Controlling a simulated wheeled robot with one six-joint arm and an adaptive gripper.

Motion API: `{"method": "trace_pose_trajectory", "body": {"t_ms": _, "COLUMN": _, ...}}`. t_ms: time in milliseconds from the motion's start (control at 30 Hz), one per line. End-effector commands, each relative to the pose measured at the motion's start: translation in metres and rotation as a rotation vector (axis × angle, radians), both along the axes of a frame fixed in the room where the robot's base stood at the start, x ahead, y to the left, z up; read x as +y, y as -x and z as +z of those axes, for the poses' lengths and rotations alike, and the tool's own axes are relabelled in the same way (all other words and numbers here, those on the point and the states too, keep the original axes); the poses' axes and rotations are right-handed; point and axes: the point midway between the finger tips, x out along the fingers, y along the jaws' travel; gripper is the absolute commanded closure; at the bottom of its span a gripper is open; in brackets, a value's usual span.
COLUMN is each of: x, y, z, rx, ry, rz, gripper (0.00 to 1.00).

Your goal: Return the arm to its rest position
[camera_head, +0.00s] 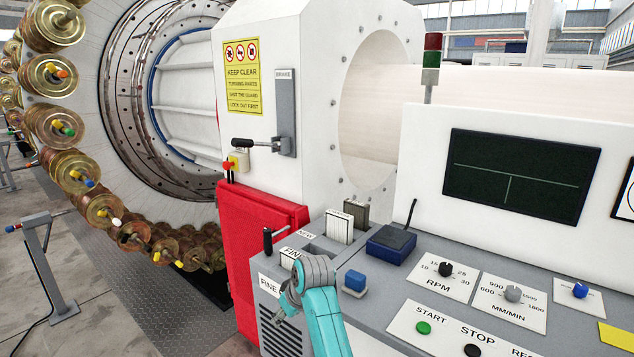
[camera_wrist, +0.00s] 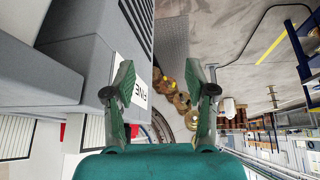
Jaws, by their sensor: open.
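My gripper (camera_wrist: 161,78) is open in the wrist view, with its two green fingers spread apart and nothing between them. It is beside the grey console side with a FINE label (camera_wrist: 138,88), and the floor and some brass spools (camera_wrist: 180,100) show beyond it. In the head view, my teal arm with its grey joint rises at the bottom centre, in front of the console's left end.
The console (camera_head: 390,285) carries a blue box (camera_head: 391,243), a blue button (camera_head: 355,281), card holders (camera_head: 340,226) and a black-handled lever (camera_head: 268,240). A red guard (camera_head: 262,258) stands behind its left end. The spool carousel (camera_head: 120,150) fills the left, with a stand (camera_head: 48,265) before it.

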Motion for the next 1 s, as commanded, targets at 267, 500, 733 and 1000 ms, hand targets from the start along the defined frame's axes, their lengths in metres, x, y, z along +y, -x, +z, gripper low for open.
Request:
{"method": "trace_pose_trajectory", "body": {"t_ms": 267, "x": -0.046, "y": 0.044, "z": -0.111, "rx": -0.072, "ry": -0.041, "rz": -0.118, "gripper": 0.45}}
{"method": "trace_pose_trajectory", "body": {"t_ms": 500, "x": -0.085, "y": 0.098, "z": -0.181, "rx": -0.143, "ry": -0.074, "rz": -0.214, "gripper": 0.45}}
{"method": "trace_pose_trajectory", "body": {"t_ms": 733, "x": -0.123, "y": 0.162, "z": -0.228, "rx": -0.213, "ry": -0.103, "rz": -0.298, "gripper": 0.45}}
{"method": "trace_pose_trajectory", "body": {"t_ms": 1000, "x": -0.163, "y": 0.248, "z": -0.258, "rx": -0.299, "ry": -0.137, "rz": -0.389, "gripper": 0.45}}
